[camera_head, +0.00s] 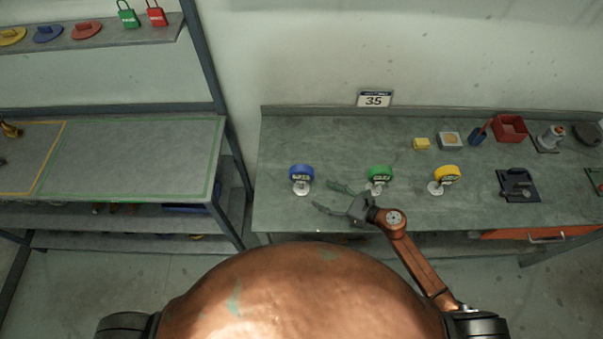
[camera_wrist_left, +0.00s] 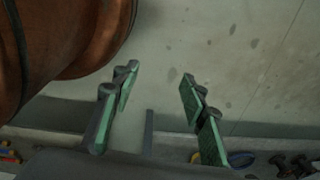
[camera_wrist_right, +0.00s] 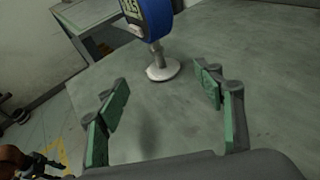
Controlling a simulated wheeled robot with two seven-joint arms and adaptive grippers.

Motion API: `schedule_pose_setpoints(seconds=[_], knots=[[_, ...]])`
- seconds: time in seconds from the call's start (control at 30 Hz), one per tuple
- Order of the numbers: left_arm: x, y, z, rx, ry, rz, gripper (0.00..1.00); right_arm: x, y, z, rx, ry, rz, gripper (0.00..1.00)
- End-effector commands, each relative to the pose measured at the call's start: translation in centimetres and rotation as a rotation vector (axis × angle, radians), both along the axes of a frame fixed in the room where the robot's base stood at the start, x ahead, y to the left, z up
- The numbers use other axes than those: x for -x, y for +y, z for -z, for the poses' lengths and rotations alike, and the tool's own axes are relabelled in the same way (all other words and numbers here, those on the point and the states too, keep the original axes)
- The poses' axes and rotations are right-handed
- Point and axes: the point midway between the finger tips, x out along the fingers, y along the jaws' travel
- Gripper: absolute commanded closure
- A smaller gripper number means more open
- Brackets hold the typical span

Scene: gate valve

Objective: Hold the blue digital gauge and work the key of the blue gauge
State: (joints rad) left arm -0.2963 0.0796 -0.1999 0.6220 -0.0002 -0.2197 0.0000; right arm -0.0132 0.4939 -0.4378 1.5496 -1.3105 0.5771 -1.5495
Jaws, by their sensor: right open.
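The blue digital gauge (camera_head: 302,173) stands upright on a round pale base near the front left of the grey-green workbench. My right gripper (camera_head: 331,197) is open and empty, just to the right of the blue gauge and apart from it. In the right wrist view the blue gauge (camera_wrist_right: 152,18) is ahead, beyond the two green-padded fingers (camera_wrist_right: 160,105), its top cut off by the frame. Its keys are too small to tell. My left gripper (camera_wrist_left: 157,100) shows only in its own wrist view, open and empty, away from the gauges.
A green gauge (camera_head: 379,173) and a yellow gauge (camera_head: 446,174) stand to the right on the workbench (camera_head: 330,137). A black fixture (camera_head: 517,186) and red bin (camera_head: 510,128) are farther right. A shelf rack (camera_head: 130,160) stands left, across a gap.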

Motion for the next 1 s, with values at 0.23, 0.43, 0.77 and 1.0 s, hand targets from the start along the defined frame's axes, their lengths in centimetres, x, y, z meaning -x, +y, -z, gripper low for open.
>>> schedule_pose_setpoints(seconds=[0.23,0.43,0.77,1.0], knots=[[1.3,0.1,0.2,-0.001,0.017,-0.003,0.6,-1.5,2.2,0.7,-0.003,0.0,0.002,0.38],[1.3,0.1,0.5,-0.001,0.017,-0.002,0.6,-3.1,4.4,1.6,-0.003,0.001,0.003,0.38],[0.4,0.0,2.1,-0.001,0.006,0.0,0.6,-4.9,7.0,2.8,-0.003,0.0,0.005,0.38],[0.3,0.0,2.3,-0.001,0.004,0.0,0.6,-5.2,7.5,2.8,-0.003,0.0,0.005,0.38]])
